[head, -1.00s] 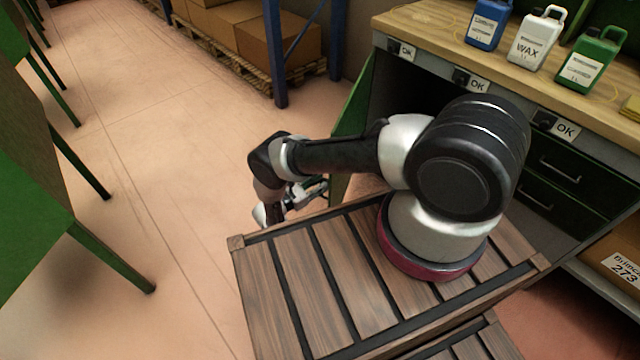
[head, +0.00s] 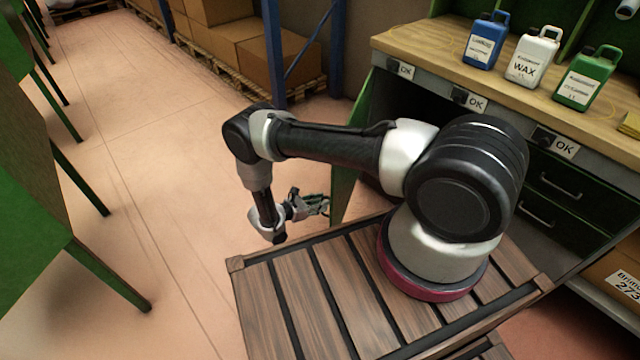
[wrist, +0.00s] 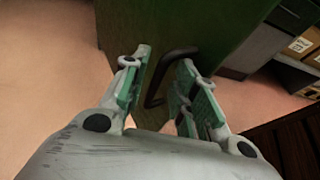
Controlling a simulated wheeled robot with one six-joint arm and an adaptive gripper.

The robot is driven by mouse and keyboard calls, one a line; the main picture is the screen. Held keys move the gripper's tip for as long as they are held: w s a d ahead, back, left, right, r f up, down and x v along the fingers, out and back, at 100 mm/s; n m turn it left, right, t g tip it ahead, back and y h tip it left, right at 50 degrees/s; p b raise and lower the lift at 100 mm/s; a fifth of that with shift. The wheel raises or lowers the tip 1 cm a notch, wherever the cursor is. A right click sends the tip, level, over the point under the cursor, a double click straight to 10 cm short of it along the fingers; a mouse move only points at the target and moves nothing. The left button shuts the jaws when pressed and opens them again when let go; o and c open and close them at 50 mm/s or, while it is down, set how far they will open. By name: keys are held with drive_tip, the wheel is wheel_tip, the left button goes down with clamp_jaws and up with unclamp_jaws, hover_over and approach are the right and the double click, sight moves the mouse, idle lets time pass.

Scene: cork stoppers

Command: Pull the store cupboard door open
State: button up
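The green store cupboard door (head: 347,165) stands swung out from the left end of the workbench, with the dark cupboard inside showing behind it. My arm hides part of it. In the wrist view the door's green face (wrist: 185,22) fills the upper middle, with a dark bar handle (wrist: 155,88) on it. My gripper (head: 318,205) is low on the left side of the door. In the wrist view my gripper (wrist: 167,62) has its green-padded fingers apart, with the handle between them. I cannot tell whether either finger touches the handle.
The workbench (head: 410,42) carries blue (head: 486,42), white (head: 532,58) and green (head: 587,80) jugs. Dark green drawers (head: 555,185) are at right. A blue rack post (head: 272,55) and boxes (head: 225,45) stand behind. Open floor (head: 150,160) lies left, before green-legged tables (head: 110,280).

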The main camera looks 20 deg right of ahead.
drive_tip(key=w+a, duration=0.4)
drive_tip(key=a, duration=0.4)
drive_tip(key=shift+w+r, duration=0.15)
idle(0.5)
